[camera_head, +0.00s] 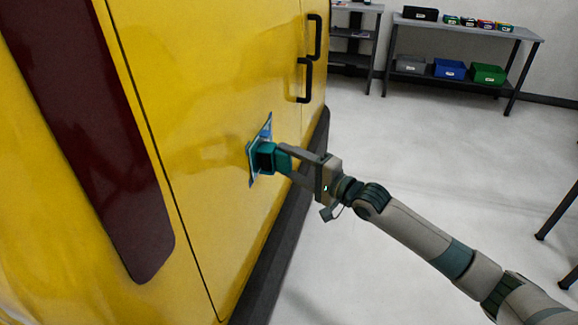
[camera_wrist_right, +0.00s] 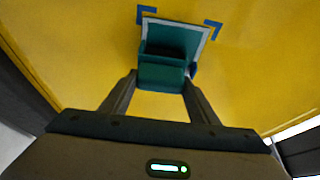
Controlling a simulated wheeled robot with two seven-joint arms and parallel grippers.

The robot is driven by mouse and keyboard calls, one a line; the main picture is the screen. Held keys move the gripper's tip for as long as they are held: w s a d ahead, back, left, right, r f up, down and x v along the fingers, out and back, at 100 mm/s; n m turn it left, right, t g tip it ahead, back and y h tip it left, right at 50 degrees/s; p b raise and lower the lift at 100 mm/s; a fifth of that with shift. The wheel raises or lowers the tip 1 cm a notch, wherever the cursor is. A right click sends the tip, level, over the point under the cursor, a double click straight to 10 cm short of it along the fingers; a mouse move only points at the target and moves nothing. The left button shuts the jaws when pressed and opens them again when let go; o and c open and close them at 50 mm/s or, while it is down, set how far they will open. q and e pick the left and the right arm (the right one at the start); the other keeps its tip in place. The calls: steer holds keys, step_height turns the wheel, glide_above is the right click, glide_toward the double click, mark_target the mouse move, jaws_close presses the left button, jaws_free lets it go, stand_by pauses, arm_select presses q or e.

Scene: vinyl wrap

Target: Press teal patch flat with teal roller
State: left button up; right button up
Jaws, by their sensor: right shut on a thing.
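The teal patch (camera_head: 253,168) is on the yellow van panel, with pale and blue edging around it. In the right wrist view the patch (camera_wrist_right: 204,42) shows behind the tool, inside blue corner marks (camera_wrist_right: 213,27). The teal roller (camera_head: 270,157) is a dark teal block; it also shows in the right wrist view (camera_wrist_right: 162,74). My right gripper (camera_head: 287,164) is shut on the roller, its fingers (camera_wrist_right: 160,88) on either side of it. The roller is at the patch; whether it touches is unclear. Much of the patch is hidden behind it. My left gripper is not in view.
The yellow van side (camera_head: 215,60) has black door handles (camera_head: 305,78) above the patch and a dark lower trim (camera_head: 275,250). A grey shelf (camera_head: 465,28) with bins stands at the back right. A dark table leg (camera_head: 556,210) is at the right edge. The floor between is clear.

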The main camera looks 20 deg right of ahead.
steer(key=shift+w+d, duration=0.25)
steer(key=shift+w, duration=0.15)
steer(key=shift+w, duration=0.1)
steer(key=shift+w+d+r+b, duration=0.1)
steer(key=shift+w+d+b, duration=0.55)
steer(key=shift+w+b, duration=0.2)
